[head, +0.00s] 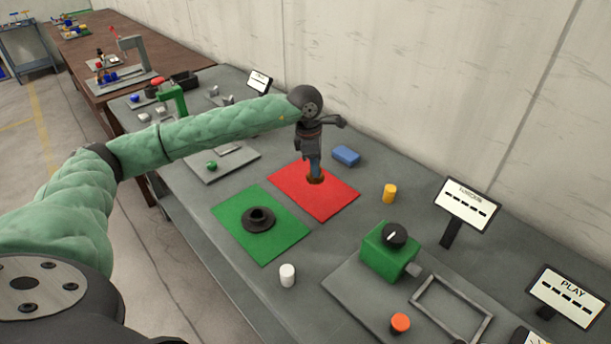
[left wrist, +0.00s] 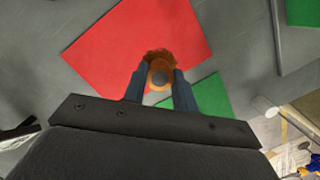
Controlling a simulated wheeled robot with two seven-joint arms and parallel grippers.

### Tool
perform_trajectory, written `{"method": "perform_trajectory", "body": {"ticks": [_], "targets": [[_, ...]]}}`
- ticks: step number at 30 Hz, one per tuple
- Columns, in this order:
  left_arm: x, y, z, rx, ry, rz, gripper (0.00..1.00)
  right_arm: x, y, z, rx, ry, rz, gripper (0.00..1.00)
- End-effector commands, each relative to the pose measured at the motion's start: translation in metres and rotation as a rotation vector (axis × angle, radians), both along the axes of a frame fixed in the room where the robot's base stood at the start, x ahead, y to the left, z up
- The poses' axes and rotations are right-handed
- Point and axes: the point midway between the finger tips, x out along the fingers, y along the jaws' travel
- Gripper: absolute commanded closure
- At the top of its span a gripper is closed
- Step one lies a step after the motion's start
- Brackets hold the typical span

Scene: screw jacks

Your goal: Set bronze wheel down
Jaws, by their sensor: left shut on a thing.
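The bronze wheel (head: 315,178) is at the red mat (head: 330,201), under my left gripper (head: 315,172). In the left wrist view the bronze wheel (left wrist: 160,72) sits between the two blue fingers of my left gripper (left wrist: 160,78), which is shut on it. The red mat (left wrist: 110,50) lies beneath it. I cannot tell whether the wheel touches the mat or hangs just above it. A black wheel-like part (head: 259,219) with a raised hub lies on the green mat (head: 281,242). My right gripper is not in view.
A blue block (head: 346,156) lies just behind the red mat. A green box with a black knob (head: 388,252) and an orange button (head: 400,322) are at the front right.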

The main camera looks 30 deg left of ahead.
Motion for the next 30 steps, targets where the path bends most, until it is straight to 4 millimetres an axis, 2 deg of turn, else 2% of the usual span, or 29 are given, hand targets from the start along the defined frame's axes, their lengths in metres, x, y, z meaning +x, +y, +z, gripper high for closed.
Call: {"method": "perform_trajectory", "body": {"ticks": [3,9,14,22,26,30], "targets": [[0.004,0.020,-0.012,0.002,0.001,0.003,1.00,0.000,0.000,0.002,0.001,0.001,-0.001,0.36],[0.008,0.037,-0.022,0.000,-0.001,0.002,1.00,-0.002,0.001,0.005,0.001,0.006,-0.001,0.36],[0.008,0.038,-0.029,0.000,0.000,0.001,1.00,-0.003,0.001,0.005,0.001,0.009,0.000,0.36],[0.008,0.038,-0.061,0.000,0.001,0.001,1.00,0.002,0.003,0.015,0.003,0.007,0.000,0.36],[0.008,0.038,-0.063,0.000,-0.001,0.000,1.00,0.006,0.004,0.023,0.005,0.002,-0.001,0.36],[0.008,0.038,-0.063,0.000,-0.001,0.000,1.00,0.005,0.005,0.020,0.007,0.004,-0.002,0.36]]}}
